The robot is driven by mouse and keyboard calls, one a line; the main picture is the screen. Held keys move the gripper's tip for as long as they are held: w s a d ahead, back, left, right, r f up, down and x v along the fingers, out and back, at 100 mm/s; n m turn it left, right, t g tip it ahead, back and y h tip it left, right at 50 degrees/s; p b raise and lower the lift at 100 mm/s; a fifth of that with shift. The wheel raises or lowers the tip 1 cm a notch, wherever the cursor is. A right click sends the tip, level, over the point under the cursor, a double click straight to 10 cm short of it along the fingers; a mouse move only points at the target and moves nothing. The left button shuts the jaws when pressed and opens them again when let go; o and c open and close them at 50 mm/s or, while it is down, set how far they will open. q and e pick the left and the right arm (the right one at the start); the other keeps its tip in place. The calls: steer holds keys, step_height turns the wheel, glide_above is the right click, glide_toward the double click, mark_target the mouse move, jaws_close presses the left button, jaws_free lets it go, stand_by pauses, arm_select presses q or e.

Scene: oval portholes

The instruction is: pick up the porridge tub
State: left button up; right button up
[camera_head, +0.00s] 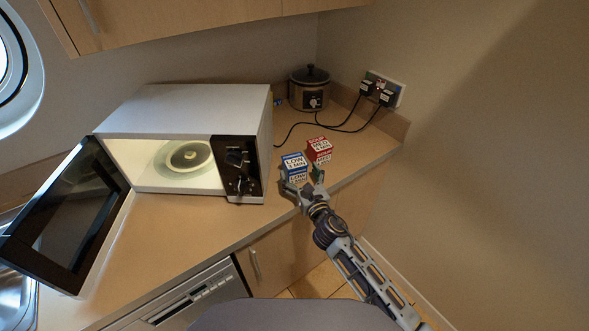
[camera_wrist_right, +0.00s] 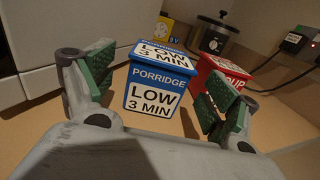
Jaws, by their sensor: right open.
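The porridge tub (camera_head: 293,163) is blue with white labels and stands upright on the counter, right of the microwave. In the right wrist view the tub (camera_wrist_right: 160,82) faces me and reads "PORRIDGE LOW 3 MIN". My right gripper (camera_head: 303,184) is at the tub's near side with its fingers spread. In the wrist view the green-padded fingers (camera_wrist_right: 160,90) are open, one on each side of the tub's near face, and hold nothing. Whether a pad touches the tub I cannot tell. My left gripper is not in view.
A red soup tub (camera_head: 319,150) stands close to the right of the porridge tub, partly behind my right finger in the wrist view. The white microwave (camera_head: 190,101) has its door open. A slow cooker (camera_head: 309,89) and plugged cables are behind. Bare counter (camera_head: 190,225) lies in front.

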mark_target(295, 163)
steer(key=shift+x, duration=1.3)
steer(key=shift+p+x, duration=0.3)
steer(key=shift+x, duration=0.95)
steer(key=shift+r, duration=0.1)
steer(key=c, duration=1.3)
steer(key=shift+r, duration=0.15)
steer(key=shift+c, duration=0.2)
step_height(295, 163, up, 8)
steer(key=shift+f+p, duration=0.1)
steer(key=shift+p, duration=1.1)
steer(key=shift+r, duration=0.95)
